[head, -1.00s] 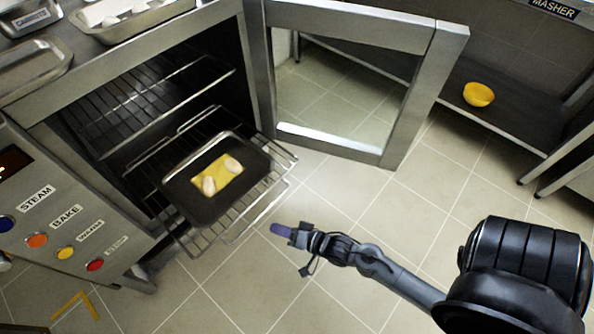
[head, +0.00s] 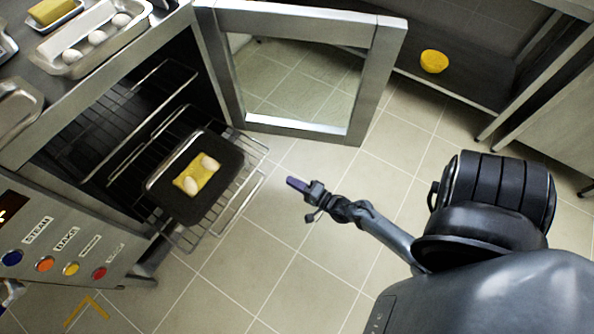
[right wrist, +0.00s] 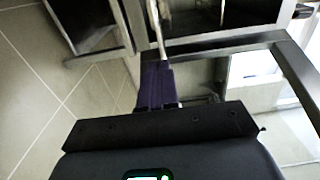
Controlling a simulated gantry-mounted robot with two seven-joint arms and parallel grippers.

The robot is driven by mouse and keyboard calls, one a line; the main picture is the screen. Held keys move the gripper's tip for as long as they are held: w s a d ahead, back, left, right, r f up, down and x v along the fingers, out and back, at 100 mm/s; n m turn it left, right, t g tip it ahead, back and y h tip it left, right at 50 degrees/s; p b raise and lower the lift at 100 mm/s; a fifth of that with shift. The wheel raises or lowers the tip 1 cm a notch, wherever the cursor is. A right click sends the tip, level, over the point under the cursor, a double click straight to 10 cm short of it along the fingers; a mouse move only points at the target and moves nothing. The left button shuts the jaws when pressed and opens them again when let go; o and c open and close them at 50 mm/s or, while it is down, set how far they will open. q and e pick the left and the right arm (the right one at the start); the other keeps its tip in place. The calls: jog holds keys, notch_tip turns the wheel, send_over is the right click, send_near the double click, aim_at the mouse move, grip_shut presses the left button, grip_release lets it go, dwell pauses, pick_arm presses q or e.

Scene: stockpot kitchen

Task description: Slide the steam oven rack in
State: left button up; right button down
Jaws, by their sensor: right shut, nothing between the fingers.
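The steam oven rack (head: 243,192) is a wire shelf pulled part way out of the open oven cavity (head: 85,150). A dark tray (head: 218,202) lies on it, holding a yellow slab (head: 194,182) with two pale egg-like pieces on it. My right gripper (head: 291,182) is shut and empty, with purple fingers. In the head view it is to the right of the rack's front end, apart from it. The fingers also show in the right wrist view (right wrist: 156,84), with a pale metal bar beyond their tips.
The oven door (head: 366,85) stands open behind the rack, with a glass pane. The control panel (head: 60,250) with coloured buttons is at left. Trays with eggs (head: 97,37) and butter stand on the oven top. A yellow bowl (head: 433,61) is on a lower shelf. The tiled floor in front is clear.

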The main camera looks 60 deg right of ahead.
jog(key=w+b, duration=0.4)
jog(key=w, duration=0.6)
jog(key=shift+w+d+b, duration=0.3)
jog(key=shift+w, duration=0.05)
